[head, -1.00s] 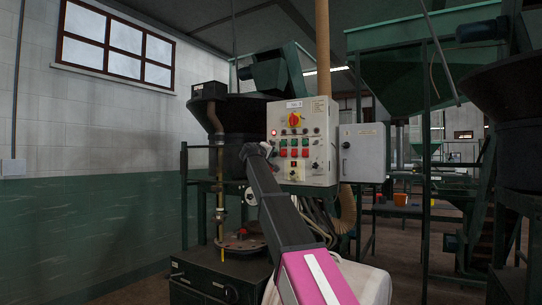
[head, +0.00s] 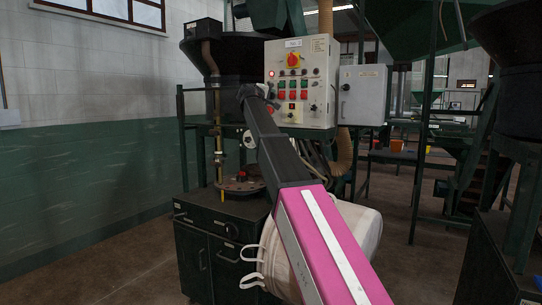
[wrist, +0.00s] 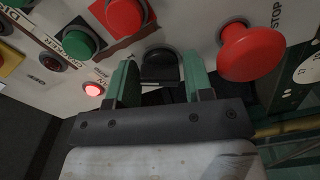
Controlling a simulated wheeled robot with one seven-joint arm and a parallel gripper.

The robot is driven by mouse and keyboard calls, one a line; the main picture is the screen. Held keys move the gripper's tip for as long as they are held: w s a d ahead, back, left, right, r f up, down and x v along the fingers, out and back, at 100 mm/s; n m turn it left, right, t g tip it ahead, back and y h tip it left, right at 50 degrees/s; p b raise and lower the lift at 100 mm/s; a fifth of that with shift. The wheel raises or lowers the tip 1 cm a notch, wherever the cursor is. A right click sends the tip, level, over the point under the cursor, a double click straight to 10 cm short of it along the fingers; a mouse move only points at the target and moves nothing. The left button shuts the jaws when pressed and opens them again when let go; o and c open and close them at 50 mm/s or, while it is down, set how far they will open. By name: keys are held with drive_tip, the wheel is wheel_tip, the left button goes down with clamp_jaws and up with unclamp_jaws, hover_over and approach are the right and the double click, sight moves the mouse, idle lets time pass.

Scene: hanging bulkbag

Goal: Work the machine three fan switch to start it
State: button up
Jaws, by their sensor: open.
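The light grey control box (head: 300,128) of the machine stands in the middle of the head view, with a red and yellow rotary switch and rows of red and green buttons. My gripper (head: 262,92) is at its lower left side, small and partly hidden by my arm. In the wrist view my gripper (wrist: 160,78) is open, its two green fingers pointing at the panel. A black knob (wrist: 160,65) lies between the fingertips in the picture; I cannot tell whether they touch it. No label naming a fan is readable.
A red mushroom button (wrist: 250,50) is close right of the fingers. A green button (wrist: 80,41), a red button (wrist: 125,15) and a lit red lamp (wrist: 93,89) are to the left. A grey box (head: 362,95) stands beside the panel. A white bag (head: 352,228) hangs below.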

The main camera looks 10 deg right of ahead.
drive_tip(key=n, duration=0.4)
drive_tip(key=shift+n, duration=0.4)
drive_tip(key=n, duration=0.4)
drive_tip(key=shift+w, duration=0.1)
drive_tip(key=shift+s+a+n, duration=0.2)
drive_tip(key=shift+s+n, duration=0.15)
drive_tip(key=shift+n, duration=0.05)
drive_tip(key=v, duration=1)
drive_tip(key=d+f+m+g+y, duration=0.1)
drive_tip(key=d+f+m+g, duration=0.1)
drive_tip(key=f, duration=1.2)
drive_tip(key=s+d+f+m+g+y, duration=0.1)
drive_tip(key=d+f, duration=0.3)
drive_tip(key=f, duration=1.1)
drive_tip(key=shift+s+d+m+g+y, duration=0.2)
drive_tip(key=shift+s+m+g+y, duration=0.15)
drive_tip(key=shift+m+g, duration=0.25)
